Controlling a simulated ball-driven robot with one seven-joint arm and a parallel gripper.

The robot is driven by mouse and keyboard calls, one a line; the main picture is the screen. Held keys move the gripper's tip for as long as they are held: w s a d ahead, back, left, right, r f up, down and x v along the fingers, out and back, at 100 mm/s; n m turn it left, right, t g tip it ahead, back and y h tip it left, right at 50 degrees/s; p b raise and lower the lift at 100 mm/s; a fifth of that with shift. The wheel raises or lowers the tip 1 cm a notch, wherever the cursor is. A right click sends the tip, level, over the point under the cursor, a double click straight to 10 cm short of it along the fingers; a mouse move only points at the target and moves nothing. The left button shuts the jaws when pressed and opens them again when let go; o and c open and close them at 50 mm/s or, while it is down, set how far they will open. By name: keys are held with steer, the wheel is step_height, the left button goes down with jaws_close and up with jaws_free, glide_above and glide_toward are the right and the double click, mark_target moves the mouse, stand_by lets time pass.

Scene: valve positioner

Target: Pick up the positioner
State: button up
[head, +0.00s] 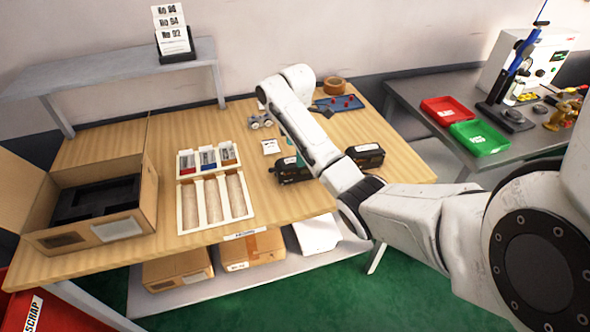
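Black boxy devices with a look of positioners lie on the wooden table at its front right. One black body (291,170) shows left of my arm, and another black body (367,156) shows right of it. My arm crosses in front of the space between them, so I cannot tell how they relate there. My white arm reaches from the right over the table, and its wrist end is above the table's back middle. No contact with a black device is visible.
An open cardboard box (141,215) with black foam stands at the left. Beside it are a wooden tray (183,220) and a parts bin (184,162). A small grey metal part (260,121), a blue mat (325,101) and a tape roll (334,85) lie farther back. A grey side table (413,97) stands right.

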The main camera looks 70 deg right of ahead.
mark_target(295, 167)
step_height(295, 167, down, 8)
steer(key=shift+w+f+p, duration=0.15)
steer(key=shift+f+p, duration=0.1)
steer(key=shift+p, duration=0.35)
steer(key=shift+d, duration=0.1)
steer(key=c, duration=1.5)
